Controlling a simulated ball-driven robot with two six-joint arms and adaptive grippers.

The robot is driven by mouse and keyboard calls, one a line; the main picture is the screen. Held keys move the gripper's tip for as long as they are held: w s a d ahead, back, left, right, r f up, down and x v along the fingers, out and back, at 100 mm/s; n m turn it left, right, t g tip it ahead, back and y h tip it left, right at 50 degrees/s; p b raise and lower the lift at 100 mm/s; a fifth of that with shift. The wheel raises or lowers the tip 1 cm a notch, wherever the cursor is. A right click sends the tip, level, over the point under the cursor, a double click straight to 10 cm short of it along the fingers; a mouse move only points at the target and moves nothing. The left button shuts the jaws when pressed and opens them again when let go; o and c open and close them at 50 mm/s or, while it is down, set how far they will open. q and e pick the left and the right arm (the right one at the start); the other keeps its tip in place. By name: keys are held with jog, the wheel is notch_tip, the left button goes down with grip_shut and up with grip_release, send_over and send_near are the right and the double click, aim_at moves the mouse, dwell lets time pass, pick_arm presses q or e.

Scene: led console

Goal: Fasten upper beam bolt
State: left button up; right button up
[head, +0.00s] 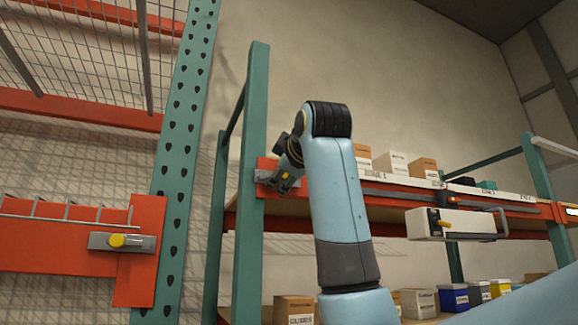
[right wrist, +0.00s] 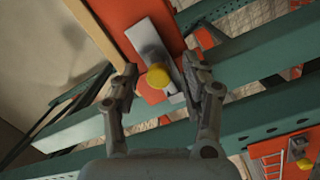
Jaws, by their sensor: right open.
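A beam bolt with a round yellow head (right wrist: 158,76) sits on a grey metal plate (right wrist: 150,42) on the orange beam end (right wrist: 135,12). The same yellow head shows small in the head view (head: 285,176), at the teal post, partly hidden by my gripper. My right gripper (right wrist: 163,80) is open, with one finger on each side of the yellow head in the picture. I cannot tell whether the fingers touch it. A second yellow-headed bolt (head: 117,240) sits on a grey plate on the nearer orange beam at left. My left gripper is not in view.
Teal posts (head: 251,200) stand close beside my right gripper. The shelf behind holds several boxes (head: 397,163). A cream box with a handle (head: 460,224) is at the shelf's front beam. A wire mesh (head: 75,170) fills the left rack.

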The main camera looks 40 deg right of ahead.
jog(key=v, duration=1.1)
jog(key=shift+a, duration=0.4)
jog(key=shift+s, duration=0.1)
